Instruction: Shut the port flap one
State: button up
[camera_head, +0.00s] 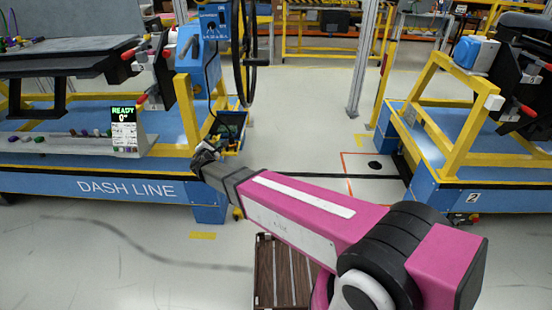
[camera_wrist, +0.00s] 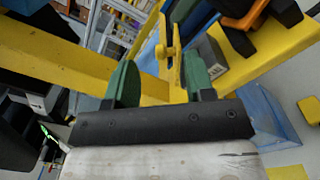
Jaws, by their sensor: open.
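My gripper (camera_head: 207,153) is at the end of my pink arm, in front of the right end of the blue dash line bench. In the wrist view my gripper (camera_wrist: 158,82) shows two green fingers set apart, with nothing held between them. A yellow upright bracket (camera_wrist: 168,50) shows beyond and between the fingers; I cannot tell whether they touch it. I cannot pick out port flap one for sure in either view. A blue box with a dark screen (camera_head: 214,22) is mounted high above the bench end.
The blue bench (camera_head: 130,188) with yellow frame stands at left, with a READY display (camera_head: 124,115) on its shelf. A yellow beam (camera_wrist: 75,72) crosses the wrist view. A second blue station (camera_head: 430,180) stands at right. Grey floor lies open between them.

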jog(key=s, duration=0.5)
jog(key=d+f+m+g+h, duration=0.1)
jog(key=d+m+g+h, duration=0.1)
jog(key=d, duration=0.7)
jog(key=s+d+f+m+g+h, duration=0.1)
jog(key=d+m+g, duration=0.4)
jog(key=d, duration=0.5)
jog(key=s+d+f+m+g+h, duration=0.1)
jog(key=d+m+g+h, duration=0.1)
jog(key=d, duration=0.7)
jog(key=shift+d+f+m+g+h, duration=0.35)
jog(key=shift+m+g, duration=0.45)
jog(key=shift+m, duration=0.5)
